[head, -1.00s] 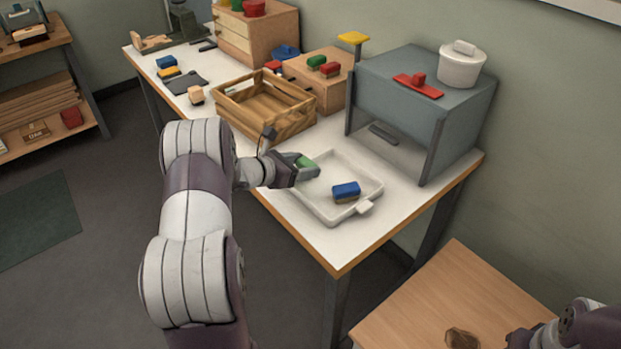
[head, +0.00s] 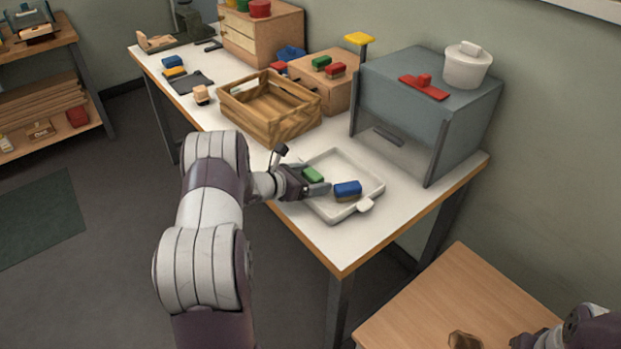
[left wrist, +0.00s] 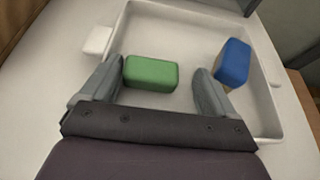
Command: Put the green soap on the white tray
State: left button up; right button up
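The green soap (head: 313,174) lies in the left part of the white tray (head: 340,216). In the left wrist view the green soap (left wrist: 151,73) is between the spread fingers of my left gripper (left wrist: 155,90), close to the left finger, with a clear gap to the right one. My left gripper (head: 308,188) is open, low over the tray. A blue-topped block (head: 347,189) is also in the tray, and the blue block (left wrist: 232,63) lies just beyond the right finger. My right gripper (head: 528,341) is at the lower right edge, partly cut off.
A wooden crate (head: 257,125) stands behind the tray. A grey open-fronted box (head: 405,100) stands right of it, with a white pot (head: 467,68) on top. A wooden table (head: 420,305) is at the lower right. The bench's front right corner is clear.

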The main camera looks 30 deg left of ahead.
pick_arm(q)
jog(key=shift+r, duration=0.1)
